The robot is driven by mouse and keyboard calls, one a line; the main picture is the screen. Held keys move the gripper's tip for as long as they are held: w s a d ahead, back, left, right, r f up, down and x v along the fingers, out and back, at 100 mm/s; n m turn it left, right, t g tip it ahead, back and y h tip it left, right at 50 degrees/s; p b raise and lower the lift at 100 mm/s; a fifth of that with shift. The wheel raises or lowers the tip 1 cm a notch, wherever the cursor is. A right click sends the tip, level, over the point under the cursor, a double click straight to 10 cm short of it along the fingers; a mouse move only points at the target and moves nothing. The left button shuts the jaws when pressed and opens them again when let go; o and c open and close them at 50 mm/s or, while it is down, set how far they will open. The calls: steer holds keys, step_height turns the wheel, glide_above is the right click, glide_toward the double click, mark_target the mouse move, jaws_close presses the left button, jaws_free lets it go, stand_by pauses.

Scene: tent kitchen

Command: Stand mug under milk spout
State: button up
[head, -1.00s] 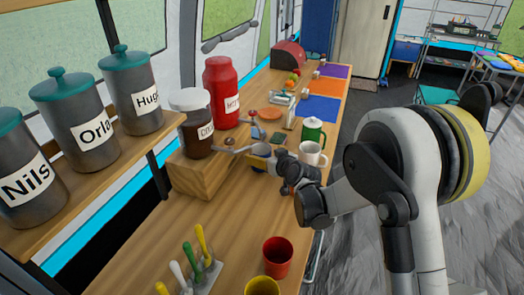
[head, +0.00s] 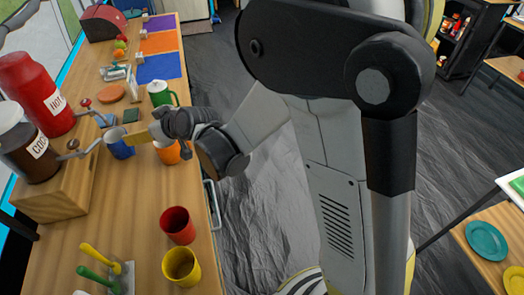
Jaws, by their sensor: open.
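A blue mug (head: 118,143) stands upright at the front of the wooden dispenser block (head: 62,195), close to the end of a metal spout arm (head: 88,149). A red jar (head: 36,92) labelled "HOT" and a brown jar (head: 24,150) with a partly readable label stand on the block. My gripper (head: 142,136) is open just right of the blue mug, at its rim height; whether it touches the mug is unclear. An orange mug (head: 168,152) is just below and right of my gripper, partly hidden by it.
A green lidded pot (head: 161,92) stands behind my gripper. A red cup (head: 178,225) and a yellow cup (head: 181,266) stand nearer on the counter, beside a holder with spoons (head: 110,270). Bare counter (head: 130,205) lies between the block and the cups.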

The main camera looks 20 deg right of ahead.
steer(key=s+d+r+m+g+h, duration=0.1)
steer(key=s+d+r+m+h, duration=0.1)
steer(key=s+d, duration=1)
steer(key=s+d+r+m+g+h, duration=0.2)
steer(key=s+d+r+m+h, duration=0.1)
steer(key=s+d, duration=0.9)
steer(key=s+m+h, duration=0.1)
steer(key=s+h, duration=0.1)
steer(key=s, duration=0.1)
steer(key=shift+s+d+r, duration=0.2)
steer(key=shift+s+d, duration=0.15)
steer(key=shift+s, duration=0.05)
